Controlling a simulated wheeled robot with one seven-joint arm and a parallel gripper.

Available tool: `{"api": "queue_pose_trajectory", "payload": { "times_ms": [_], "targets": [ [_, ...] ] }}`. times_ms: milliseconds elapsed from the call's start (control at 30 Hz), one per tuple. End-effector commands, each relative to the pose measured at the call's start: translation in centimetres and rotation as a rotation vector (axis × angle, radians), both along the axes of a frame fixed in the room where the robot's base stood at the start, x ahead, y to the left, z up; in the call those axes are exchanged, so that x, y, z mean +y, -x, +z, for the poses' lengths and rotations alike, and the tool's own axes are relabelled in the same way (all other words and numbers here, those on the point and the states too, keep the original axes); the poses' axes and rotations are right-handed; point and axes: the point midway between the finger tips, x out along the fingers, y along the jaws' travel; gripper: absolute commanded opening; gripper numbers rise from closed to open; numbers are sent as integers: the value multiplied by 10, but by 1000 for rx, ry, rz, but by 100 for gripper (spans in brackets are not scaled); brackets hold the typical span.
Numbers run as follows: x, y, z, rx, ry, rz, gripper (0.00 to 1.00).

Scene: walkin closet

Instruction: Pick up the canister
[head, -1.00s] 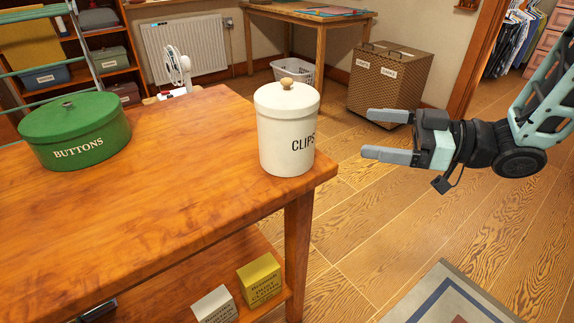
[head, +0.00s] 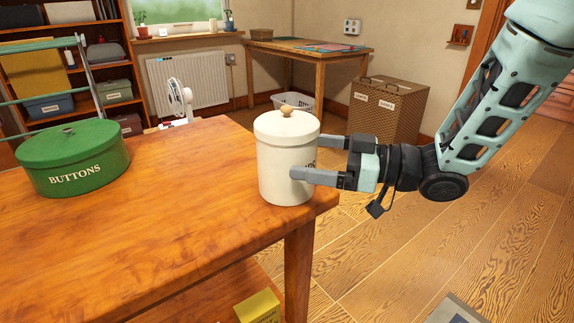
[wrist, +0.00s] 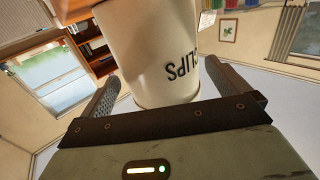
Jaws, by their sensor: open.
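The canister (head: 277,170) is cream white with a lid and a round wooden knob. It stands upright on the wooden table (head: 170,225), near its right corner. My gripper (head: 312,159) is open and comes in level from the right, with one finger in front of the canister and the other at its far side. In the wrist view, the canister (wrist: 150,50) is between the two open fingers (wrist: 160,90), with part of its dark lettering showing.
A green round tin marked BUTTONS (head: 73,160) stands on the table to the left. A yellow box (head: 258,306) is on the shelf below. A small white fan (head: 178,100), a white basket (head: 293,101) and a brown hamper (head: 386,108) are behind. The middle tabletop is clear.

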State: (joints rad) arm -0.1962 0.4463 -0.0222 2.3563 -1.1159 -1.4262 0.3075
Motion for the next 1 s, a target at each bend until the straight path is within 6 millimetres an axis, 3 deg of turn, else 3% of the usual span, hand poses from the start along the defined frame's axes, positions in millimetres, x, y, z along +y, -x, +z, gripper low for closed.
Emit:
{"api": "queue_pose_trajectory", "payload": {
  "times_ms": [300, 633, 767, 1000],
  "targets": [
    [41, -13, -2, 0, 0, 4, 100],
    [47, -16, -1, 1, 0, 1, 100],
    [47, -16, -1, 1, 0, 1, 65],
    [47, -16, 0, -1, -2, 1, 65]
  ]
}}
